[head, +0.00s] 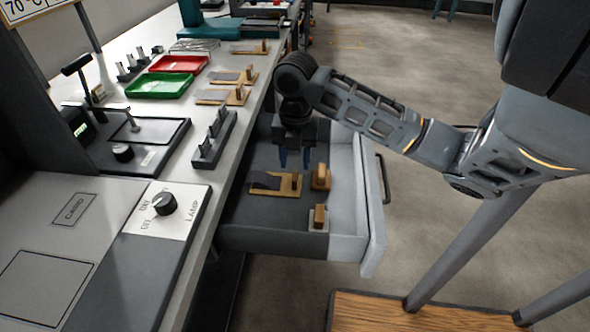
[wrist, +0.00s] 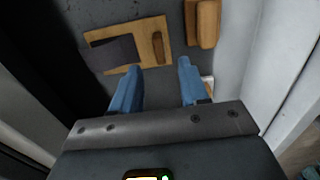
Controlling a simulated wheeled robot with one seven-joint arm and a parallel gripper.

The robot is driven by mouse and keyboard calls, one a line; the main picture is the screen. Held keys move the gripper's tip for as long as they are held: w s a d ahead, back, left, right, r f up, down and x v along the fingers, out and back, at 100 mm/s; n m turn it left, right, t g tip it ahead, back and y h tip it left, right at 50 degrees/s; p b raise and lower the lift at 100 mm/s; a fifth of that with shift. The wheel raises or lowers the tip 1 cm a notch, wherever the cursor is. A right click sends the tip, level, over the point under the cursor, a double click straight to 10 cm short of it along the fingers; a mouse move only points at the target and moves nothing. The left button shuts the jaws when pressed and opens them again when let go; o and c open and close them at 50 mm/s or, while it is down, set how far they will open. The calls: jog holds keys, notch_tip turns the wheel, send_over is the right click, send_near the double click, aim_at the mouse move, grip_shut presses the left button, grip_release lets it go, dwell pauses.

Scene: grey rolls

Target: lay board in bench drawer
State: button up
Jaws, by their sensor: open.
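A wooden board (head: 290,184) with a dark grey sheet and a small wooden block on it lies flat on the floor of the open bench drawer (head: 256,211). In the wrist view the board (wrist: 164,27) lies just beyond my fingertips, with its block near its right end. My gripper (head: 295,158) points down over the drawer, its blue fingers apart and empty. In the wrist view the gripper (wrist: 158,68) shows a clear gap between its fingers, and the board is outside that gap. Similar boards (head: 222,96) lie on the bench top.
A wooden block (head: 321,177) and another block on a pale base (head: 318,217) stand in the drawer, right of the board. The bench holds a green tray (head: 158,86), a red tray (head: 180,64) and a dark peg rack (head: 214,140). A stool seat (head: 395,315) stands below.

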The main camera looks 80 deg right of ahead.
notch_tip(320, 180, up, 6)
jog(key=shift+f, duration=0.15)
dwell(0.6)
